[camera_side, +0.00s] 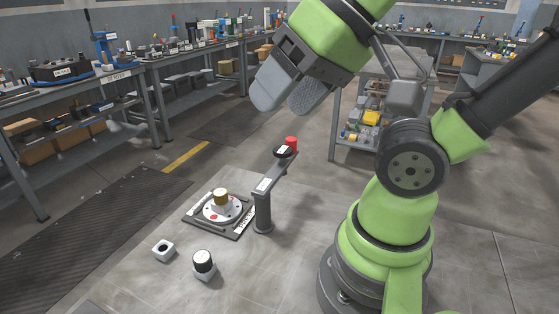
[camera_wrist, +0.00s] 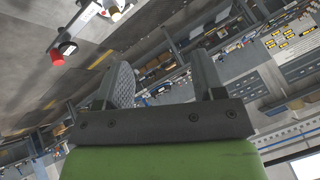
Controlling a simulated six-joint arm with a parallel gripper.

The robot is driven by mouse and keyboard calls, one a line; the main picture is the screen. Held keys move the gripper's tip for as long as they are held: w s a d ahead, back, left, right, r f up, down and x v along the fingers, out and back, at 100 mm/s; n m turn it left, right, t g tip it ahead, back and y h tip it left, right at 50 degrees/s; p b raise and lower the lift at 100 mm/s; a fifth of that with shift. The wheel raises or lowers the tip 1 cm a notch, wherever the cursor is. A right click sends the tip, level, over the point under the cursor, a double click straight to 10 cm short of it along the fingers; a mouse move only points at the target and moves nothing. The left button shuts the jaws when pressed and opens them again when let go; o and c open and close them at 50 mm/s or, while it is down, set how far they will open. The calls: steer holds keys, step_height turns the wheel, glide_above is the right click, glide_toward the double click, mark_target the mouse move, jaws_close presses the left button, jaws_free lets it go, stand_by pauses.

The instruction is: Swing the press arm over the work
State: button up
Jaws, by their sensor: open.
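The press arm (camera_side: 271,178) is a grey bar on top of a dark upright post (camera_side: 262,211), with a red knob (camera_side: 291,143) above its far end. It points up and to the right in the side view, away from the work. The work is a round white fixture (camera_side: 222,210) with a brass piece (camera_side: 221,196) on a dark base plate, left of the post. My gripper (camera_side: 287,103) is open and empty, high above the press arm and apart from it. In the wrist view, the red knob (camera_wrist: 57,60) and part of the press arm show at upper left, and my gripper's fingers (camera_wrist: 165,85) are spread.
A small white block with a hole (camera_side: 163,250) and a white block with a black round top (camera_side: 203,264) sit on the table in front of the fixture. Workbenches (camera_side: 130,75) line the room behind. The space around the red knob is clear.

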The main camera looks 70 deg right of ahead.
stand_by(0.4)
steer(key=shift+c, duration=0.6)
steer(key=shift+w, duration=0.15)
steer(key=m+g+h, duration=0.2)
steer(key=m+g, duration=0.5)
glide_above(291, 139)
step_height(291, 139, down, 10)
steer(key=shift+r, duration=0.1)
steer(key=shift+d+f, duration=0.1)
steer(key=shift+f, duration=0.2)
step_height(291, 139, down, 10)
steer(key=shift+r, duration=0.2)
